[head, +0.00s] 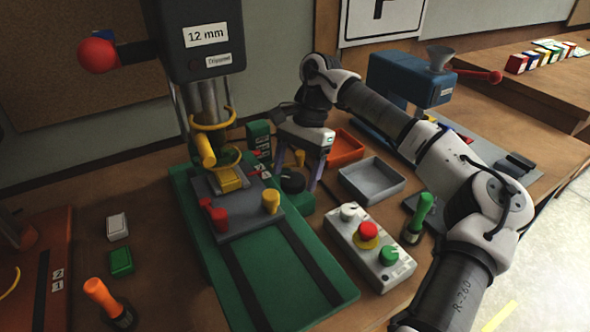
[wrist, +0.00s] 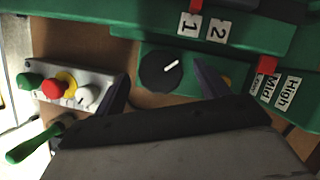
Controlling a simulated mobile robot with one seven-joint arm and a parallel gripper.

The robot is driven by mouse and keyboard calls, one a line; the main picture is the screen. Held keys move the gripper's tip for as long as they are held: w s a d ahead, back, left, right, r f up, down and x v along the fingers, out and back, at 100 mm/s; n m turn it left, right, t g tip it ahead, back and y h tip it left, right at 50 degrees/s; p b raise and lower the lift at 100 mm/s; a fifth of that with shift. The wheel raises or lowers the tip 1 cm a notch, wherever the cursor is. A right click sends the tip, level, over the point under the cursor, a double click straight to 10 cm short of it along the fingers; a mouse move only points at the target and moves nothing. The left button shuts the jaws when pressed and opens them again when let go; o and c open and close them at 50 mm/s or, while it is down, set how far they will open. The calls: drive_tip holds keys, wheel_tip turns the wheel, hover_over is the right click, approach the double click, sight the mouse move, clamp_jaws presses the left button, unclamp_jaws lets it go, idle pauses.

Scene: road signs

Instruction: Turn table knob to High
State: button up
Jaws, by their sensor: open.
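The table knob (head: 291,180) is a black round dial on the green machine base. In the wrist view the knob (wrist: 160,73) has a white pointer mark aimed to the upper right. White labels reading High (wrist: 287,92), Mid and Low stand right of it, with a red marker (wrist: 268,64) just above them, nearest Low and Mid. My gripper (head: 296,175) is open and points down over the knob. In the wrist view one finger shows on each side of the knob; I cannot tell whether either touches it.
A drill press (head: 205,45) labelled 12 mm stands left of my gripper. A control box (head: 368,246) with red and green buttons, a green-handled tool (head: 420,215), an orange tray (head: 346,148) and a grey tray (head: 372,180) lie to the right.

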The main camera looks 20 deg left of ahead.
drive_tip(key=shift+s+f, duration=0.1)
drive_tip(key=shift+f, duration=0.25)
drive_tip(key=shift+c, duration=0.4)
drive_tip(key=c, duration=0.9)
drive_tip(key=shift+f+m+b, duration=0.1)
drive_tip(key=shift+m+b, duration=0.7)
drive_tip(key=shift+m, duration=0.1)
drive_tip(key=shift+f+m+t+y+b, duration=0.15)
drive_tip(key=shift+m+t+y+b, duration=0.4)
drive_tip(key=shift+m+b, duration=0.45)
drive_tip(key=shift+s+d+m+t+y+b, duration=0.1)
drive_tip(key=shift+m+t+y+b, duration=0.3)
drive_tip(key=shift+m+b, duration=0.9)
drive_tip(key=shift+s+d+m+t+y+b, duration=0.1)
drive_tip(key=shift+m+t+y+b, duration=0.25)
drive_tip(key=shift+m+b, duration=0.95)
drive_tip(key=shift+m+p, duration=0.3)
drive_tip(key=shift+m, duration=0.2)
drive_tip(key=shift+s+m+t+b, duration=0.1)
drive_tip(key=shift+m+t+b, duration=0.45)
drive_tip(key=shift+m+b, duration=0.55)
drive_tip(key=shift+s+m+t+b, duration=0.1)
drive_tip(key=shift+m+t+b, duration=0.6)
drive_tip(key=shift+m, duration=0.7)
